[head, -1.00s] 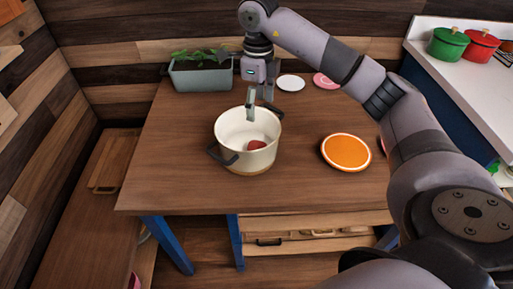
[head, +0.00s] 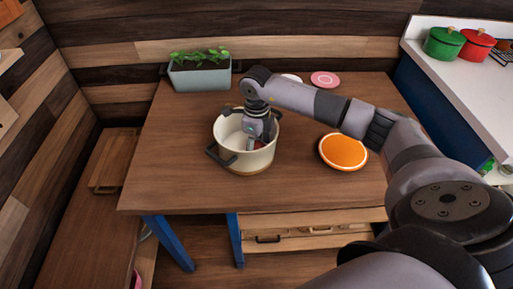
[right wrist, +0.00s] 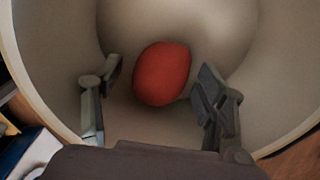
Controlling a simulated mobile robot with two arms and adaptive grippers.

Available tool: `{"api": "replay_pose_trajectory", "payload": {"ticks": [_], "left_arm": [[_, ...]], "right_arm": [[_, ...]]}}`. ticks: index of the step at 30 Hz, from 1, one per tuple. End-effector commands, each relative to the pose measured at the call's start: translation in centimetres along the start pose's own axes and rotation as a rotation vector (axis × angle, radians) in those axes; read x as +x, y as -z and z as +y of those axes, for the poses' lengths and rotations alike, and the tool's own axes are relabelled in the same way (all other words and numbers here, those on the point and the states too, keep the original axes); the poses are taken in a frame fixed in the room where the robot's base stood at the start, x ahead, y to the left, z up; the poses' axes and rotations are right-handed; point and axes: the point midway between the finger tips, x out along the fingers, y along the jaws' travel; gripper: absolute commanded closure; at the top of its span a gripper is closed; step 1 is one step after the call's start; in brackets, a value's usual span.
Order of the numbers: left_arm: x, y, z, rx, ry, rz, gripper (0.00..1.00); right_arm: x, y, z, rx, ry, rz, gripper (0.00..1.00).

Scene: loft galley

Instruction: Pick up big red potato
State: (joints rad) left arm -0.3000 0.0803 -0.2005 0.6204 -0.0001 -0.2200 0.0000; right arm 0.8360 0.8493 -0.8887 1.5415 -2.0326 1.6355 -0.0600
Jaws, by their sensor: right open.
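The big red potato (right wrist: 162,74) lies at the bottom of a white pot. In the right wrist view it sits between the two open fingers of my right gripper (right wrist: 160,90), a little beyond their tips, with no contact that I can see. In the head view only a sliver of the potato (head: 259,144) shows beside the gripper. My right gripper (head: 257,140) reaches down inside the pot (head: 250,162) on the wooden table. My left gripper is not in view.
The pot's walls surround my right gripper closely. An orange plate (head: 343,151) lies to the right on the table (head: 180,180). A planter (head: 200,74) and a pink plate (head: 324,79) stand at the back. Green (head: 445,43) and red pots (head: 477,43) are on the right counter.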

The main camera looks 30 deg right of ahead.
Motion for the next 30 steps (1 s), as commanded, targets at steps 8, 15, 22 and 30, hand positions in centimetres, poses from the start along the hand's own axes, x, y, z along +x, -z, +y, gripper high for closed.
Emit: {"api": "replay_pose_trajectory", "payload": {"ticks": [8,15,22,30], "left_arm": [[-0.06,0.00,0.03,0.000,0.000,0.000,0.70],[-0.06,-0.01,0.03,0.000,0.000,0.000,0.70],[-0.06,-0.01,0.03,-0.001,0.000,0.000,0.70],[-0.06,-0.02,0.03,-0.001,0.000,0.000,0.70]], "right_arm": [[0.72,-0.03,0.01,-0.002,0.001,-0.001,0.34],[0.70,-0.03,0.02,-0.002,0.000,-0.001,0.47],[0.69,-0.03,0.02,-0.002,0.000,-0.001,0.62],[0.68,-0.03,0.01,-0.002,0.000,-0.001,0.80]]}}
